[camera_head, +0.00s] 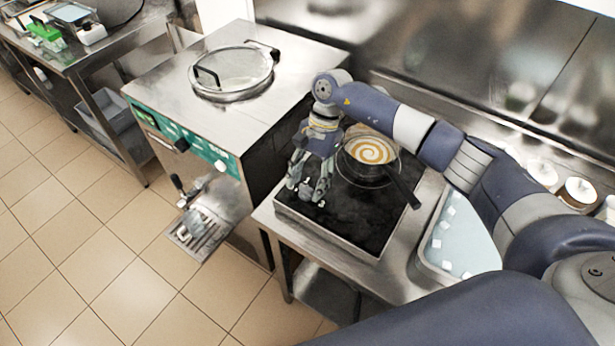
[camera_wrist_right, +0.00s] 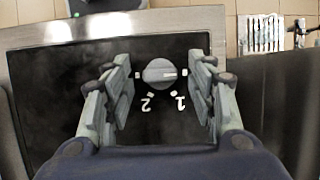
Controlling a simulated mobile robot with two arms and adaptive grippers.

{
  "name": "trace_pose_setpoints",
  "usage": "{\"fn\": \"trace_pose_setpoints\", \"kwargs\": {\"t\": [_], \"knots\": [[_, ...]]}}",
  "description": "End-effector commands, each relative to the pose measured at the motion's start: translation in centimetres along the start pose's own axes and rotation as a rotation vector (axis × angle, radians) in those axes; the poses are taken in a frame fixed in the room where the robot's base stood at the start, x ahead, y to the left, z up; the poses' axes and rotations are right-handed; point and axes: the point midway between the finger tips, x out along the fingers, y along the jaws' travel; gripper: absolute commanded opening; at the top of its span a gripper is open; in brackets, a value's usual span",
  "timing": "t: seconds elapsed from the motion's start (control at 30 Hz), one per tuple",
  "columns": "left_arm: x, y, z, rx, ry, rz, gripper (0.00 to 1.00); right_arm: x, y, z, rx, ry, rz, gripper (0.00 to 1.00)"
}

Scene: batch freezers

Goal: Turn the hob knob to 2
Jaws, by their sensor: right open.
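The hob (camera_head: 350,222) is a black square plate in a metal frame on the steel counter. My left gripper is out of view.
A dark pan (camera_head: 372,174) with a swirled cream and brown content sits on the hob behind my gripper, its handle pointing right. A tub (camera_head: 425,262) with white cubes is at the right. The batch freezer (camera_head: 165,85) stands left.

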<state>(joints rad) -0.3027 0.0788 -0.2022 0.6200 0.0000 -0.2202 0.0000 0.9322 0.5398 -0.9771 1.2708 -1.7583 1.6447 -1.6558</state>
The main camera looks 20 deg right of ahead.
Motion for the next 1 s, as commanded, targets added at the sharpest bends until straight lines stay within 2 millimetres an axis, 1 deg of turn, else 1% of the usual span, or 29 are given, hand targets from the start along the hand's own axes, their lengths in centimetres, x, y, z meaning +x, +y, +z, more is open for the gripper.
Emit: {"fn": "trace_pose_setpoints", "kwargs": {"t": [0.1,0.3,0.33,0.37,0.4,0.47,0.5,0.53,0.77,1.0], "knots": [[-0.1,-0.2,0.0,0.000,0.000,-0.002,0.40,0.4,0.0,0.0,0.000,0.000,0.000,0.52],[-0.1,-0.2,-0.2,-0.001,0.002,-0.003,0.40,0.4,0.0,0.0,0.000,0.000,-0.001,0.52],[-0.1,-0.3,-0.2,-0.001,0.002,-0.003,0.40,0.4,0.0,0.0,0.000,0.000,-0.001,0.47],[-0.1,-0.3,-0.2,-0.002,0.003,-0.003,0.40,0.4,0.0,0.0,0.000,0.000,-0.001,0.40],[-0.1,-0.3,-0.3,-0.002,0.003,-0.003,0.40,0.4,0.0,0.0,0.000,0.000,-0.001,0.31],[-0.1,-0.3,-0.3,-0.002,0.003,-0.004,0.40,0.4,0.0,0.0,0.000,0.000,0.000,0.18],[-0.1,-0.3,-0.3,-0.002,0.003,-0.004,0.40,0.4,0.0,0.0,0.000,0.000,0.000,0.09],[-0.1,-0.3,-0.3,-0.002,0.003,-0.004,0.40,0.4,0.0,0.0,0.000,0.000,-0.001,0.07],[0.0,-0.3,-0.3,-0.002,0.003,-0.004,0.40,0.4,0.0,0.0,0.006,0.000,-0.004,0.07],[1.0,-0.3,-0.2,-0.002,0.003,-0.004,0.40,0.6,0.1,-0.1,0.075,-0.001,-0.033,0.08]]}}
